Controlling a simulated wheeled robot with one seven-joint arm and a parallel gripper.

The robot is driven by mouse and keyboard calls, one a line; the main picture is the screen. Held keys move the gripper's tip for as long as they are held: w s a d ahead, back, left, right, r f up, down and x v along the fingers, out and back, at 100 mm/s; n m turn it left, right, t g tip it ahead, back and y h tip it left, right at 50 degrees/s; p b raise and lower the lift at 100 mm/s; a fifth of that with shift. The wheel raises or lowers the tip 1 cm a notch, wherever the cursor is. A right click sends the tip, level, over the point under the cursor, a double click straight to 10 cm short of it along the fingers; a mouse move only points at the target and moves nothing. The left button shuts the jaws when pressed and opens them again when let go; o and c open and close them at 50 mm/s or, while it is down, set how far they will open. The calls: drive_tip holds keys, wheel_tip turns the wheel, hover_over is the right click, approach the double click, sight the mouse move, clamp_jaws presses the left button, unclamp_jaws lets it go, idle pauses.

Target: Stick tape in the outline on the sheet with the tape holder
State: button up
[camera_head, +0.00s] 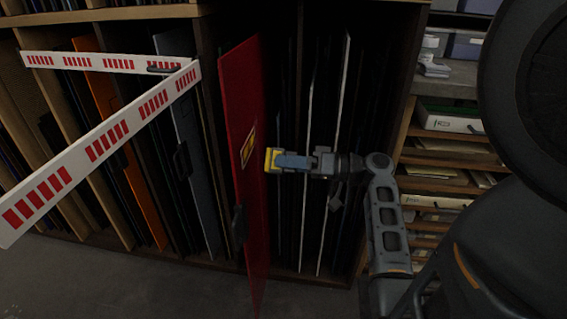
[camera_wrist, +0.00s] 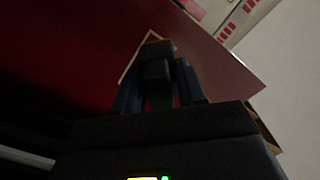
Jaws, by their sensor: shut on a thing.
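The red sheet (camera_head: 243,90) stands upright, pulled partly out of the dark rack. My gripper (camera_head: 283,162) is shut on the yellow tape holder (camera_head: 271,160), just right of the outline. I cannot tell whether the holder touches the sheet. In the wrist view, the holder (camera_wrist: 157,72) is a dark block between my blue fingers, in front of the red sheet (camera_wrist: 85,40). A pale outline edge shows behind it; the holder and fingers hide the rest.
A red-and-white barrier bar (camera_head: 110,135) crosses the left side in front of the rack. Other sheets, including an orange one (camera_head: 103,85), stand in the slots. Shelves with papers (camera_head: 450,170) are at the right. Some bare floor (camera_head: 120,285) shows at the bottom left.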

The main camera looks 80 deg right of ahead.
drive_tip(key=shift+s, duration=0.15)
drive_tip(key=shift+s+d, duration=0.15)
drive_tip(key=shift+s, duration=1.2)
